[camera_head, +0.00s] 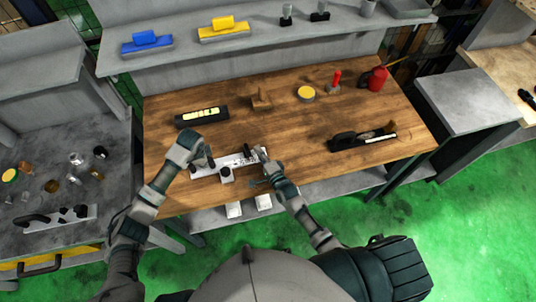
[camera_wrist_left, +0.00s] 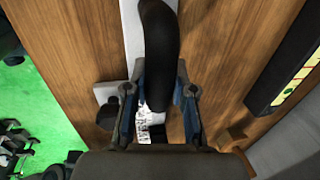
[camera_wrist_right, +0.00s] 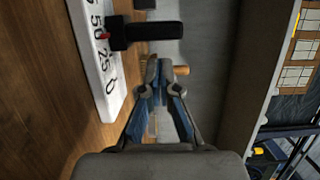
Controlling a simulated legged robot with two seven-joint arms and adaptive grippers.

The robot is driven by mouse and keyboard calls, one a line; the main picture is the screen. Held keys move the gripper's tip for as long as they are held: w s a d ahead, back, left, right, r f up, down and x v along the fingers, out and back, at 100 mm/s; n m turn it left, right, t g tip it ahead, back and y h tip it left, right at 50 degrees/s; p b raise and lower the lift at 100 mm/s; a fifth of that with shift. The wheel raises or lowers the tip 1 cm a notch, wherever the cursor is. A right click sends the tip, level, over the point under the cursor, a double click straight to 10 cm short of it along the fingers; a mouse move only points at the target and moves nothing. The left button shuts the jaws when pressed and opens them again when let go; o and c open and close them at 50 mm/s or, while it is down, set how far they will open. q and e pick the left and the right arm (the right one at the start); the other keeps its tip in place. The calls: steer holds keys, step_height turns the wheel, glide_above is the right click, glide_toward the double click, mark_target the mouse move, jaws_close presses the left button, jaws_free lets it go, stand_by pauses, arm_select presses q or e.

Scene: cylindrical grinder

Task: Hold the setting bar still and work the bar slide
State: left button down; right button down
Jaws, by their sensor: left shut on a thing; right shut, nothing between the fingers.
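The setting bar (camera_head: 205,171) is a long white bar lying near the front edge of the wooden bench. My left gripper (camera_head: 207,161) is shut on its black curved handle, which fills the space between the fingers in the left wrist view (camera_wrist_left: 160,50). The bar's printed scale shows in the right wrist view (camera_wrist_right: 102,55), with large black numbers. The black bar slide (camera_wrist_right: 150,31) and a red pointer (camera_wrist_right: 104,36) stand over it. My right gripper (camera_wrist_right: 160,68) is shut and empty beside the slide, apart from it in that view. A black knob (camera_wrist_left: 107,113) sits on a white tab beside the bar.
A dark case (camera_head: 202,117), a wooden block (camera_head: 261,99), a yellow-topped tin (camera_head: 306,93) and a red can (camera_head: 377,79) stand farther back. A black tool (camera_head: 360,139) lies at the right. The bench between them is clear.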

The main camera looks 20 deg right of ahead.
steer(key=shift+s+a, duration=0.1)
steer(key=shift+a, duration=0.75)
